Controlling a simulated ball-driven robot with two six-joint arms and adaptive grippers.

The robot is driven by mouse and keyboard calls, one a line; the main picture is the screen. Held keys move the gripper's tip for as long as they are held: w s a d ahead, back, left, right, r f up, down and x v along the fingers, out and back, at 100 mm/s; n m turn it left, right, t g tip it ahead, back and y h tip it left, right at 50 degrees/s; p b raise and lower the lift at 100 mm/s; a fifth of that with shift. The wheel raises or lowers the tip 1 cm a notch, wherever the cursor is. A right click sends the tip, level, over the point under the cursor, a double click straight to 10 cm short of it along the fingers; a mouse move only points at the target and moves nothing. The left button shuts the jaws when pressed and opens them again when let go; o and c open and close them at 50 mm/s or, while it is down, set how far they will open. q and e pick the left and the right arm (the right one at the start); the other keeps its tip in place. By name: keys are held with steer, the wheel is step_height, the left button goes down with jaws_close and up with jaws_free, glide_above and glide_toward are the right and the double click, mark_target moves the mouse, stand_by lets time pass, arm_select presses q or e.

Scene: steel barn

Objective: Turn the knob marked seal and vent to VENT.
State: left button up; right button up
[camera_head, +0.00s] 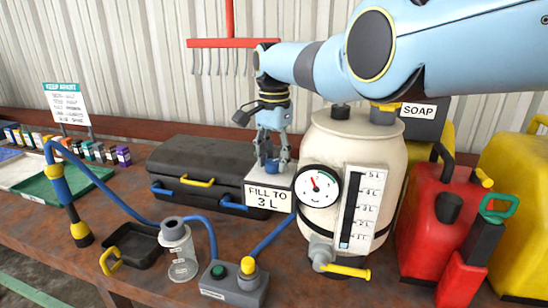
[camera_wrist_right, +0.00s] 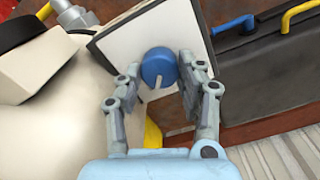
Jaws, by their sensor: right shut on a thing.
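A small blue knob (camera_head: 271,167) sits on a light plate at the left side of the cream tank (camera_head: 330,135). In the right wrist view the blue knob (camera_wrist_right: 157,64) has a grey pointer bar that points towards my palm. No seal or vent lettering can be read. My right gripper (camera_head: 272,155) reaches down onto the knob from above; in its wrist view the two fingers (camera_wrist_right: 160,72) stand on either side of the knob, shut on it. The fingers partly hide the knob in the head view. My left gripper is not in view.
A sign reading FILL TO 3 L (camera_head: 268,197) hangs just below the knob. A round gauge (camera_head: 319,186) and level scale (camera_head: 359,210) are on the tank's front.

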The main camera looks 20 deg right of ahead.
mark_target(274, 161)
steer(key=shift+r, duration=0.1)
steer(key=o, duration=1.1)
steer(key=shift+o, duration=0.2)
step_height(274, 161, up, 12)
